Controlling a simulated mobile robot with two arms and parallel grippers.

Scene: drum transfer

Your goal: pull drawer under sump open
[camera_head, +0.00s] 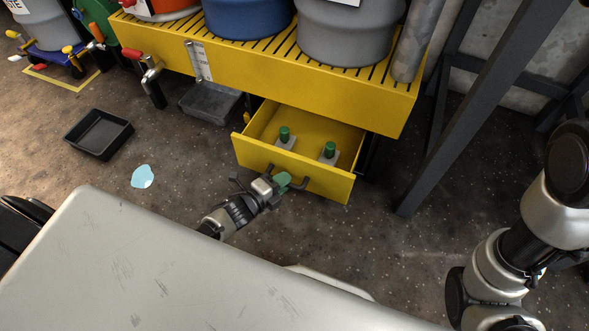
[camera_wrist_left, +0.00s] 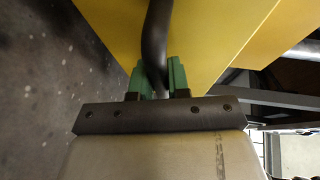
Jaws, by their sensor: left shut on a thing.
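The yellow drawer (camera_head: 301,172) under the yellow sump (camera_head: 270,80) stands partly out, so its inside shows in the head view. Two small grey items with green tops, one on the left (camera_head: 285,138) and one on the right (camera_head: 329,153), stand in it. My left gripper (camera_head: 284,181) is at the drawer front, its green fingers shut on the dark drawer handle (camera_head: 294,184). The left wrist view shows the handle (camera_wrist_left: 157,40) between the green fingers, against the yellow front. My right arm shows at the right edge of the head view; its gripper is out of view.
Blue (camera_head: 248,16) and grey (camera_head: 349,30) drums stand on the sump's grating. A black tray (camera_head: 98,134), a grey tray (camera_head: 211,101) and a light blue puddle (camera_head: 142,177) are on the floor to the left. A dark slanted post (camera_head: 470,105) stands right of the drawer.

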